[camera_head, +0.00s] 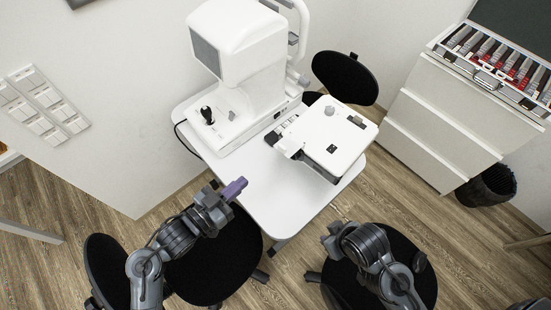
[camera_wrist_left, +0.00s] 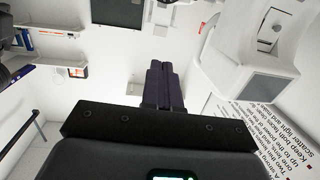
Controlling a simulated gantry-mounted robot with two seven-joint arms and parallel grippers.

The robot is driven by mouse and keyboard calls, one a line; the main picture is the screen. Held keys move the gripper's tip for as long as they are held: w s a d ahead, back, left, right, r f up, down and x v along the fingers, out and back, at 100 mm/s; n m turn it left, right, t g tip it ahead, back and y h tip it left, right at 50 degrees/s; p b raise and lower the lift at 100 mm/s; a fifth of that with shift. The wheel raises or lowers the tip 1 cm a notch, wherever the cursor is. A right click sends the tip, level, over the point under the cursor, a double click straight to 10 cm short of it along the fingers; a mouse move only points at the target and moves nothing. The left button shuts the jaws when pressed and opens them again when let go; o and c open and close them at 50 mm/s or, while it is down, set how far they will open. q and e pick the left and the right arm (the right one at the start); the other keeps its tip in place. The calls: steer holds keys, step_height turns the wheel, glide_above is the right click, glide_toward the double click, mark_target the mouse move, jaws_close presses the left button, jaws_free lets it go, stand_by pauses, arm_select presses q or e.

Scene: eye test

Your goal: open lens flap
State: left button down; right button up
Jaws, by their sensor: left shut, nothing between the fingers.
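A white box-shaped device (camera_head: 340,146) with a grey knob and small black parts on top lies on the right half of the white table (camera_head: 232,176). A small grey-and-white part (camera_head: 289,146) sticks out at its left edge; I cannot tell whether this is the lens flap. My left gripper (camera_head: 235,187), with purple fingers, is shut and empty at the table's front left edge, apart from the device. Its fingers also show shut in the left wrist view (camera_wrist_left: 164,84). My right gripper (camera_head: 332,238) is low, in front of the table, and its fingers are not clear.
A tall white eye instrument (camera_head: 238,45) with a screen and black joystick stands at the table's back left. An open lens case (camera_head: 500,62) sits on a white drawer cabinet (camera_head: 445,110) at right. Black stools (camera_head: 345,77) stand around the table. A dark bin (camera_head: 487,186) is beside the cabinet.

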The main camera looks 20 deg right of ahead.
mark_target(281, 149)
arm_select(q)
steer(key=x, duration=1.3)
steer(key=shift+w+d+f, duration=0.1)
steer(key=shift+d, duration=0.2)
arm_select(e)
steer(key=shift+f, duration=0.3)
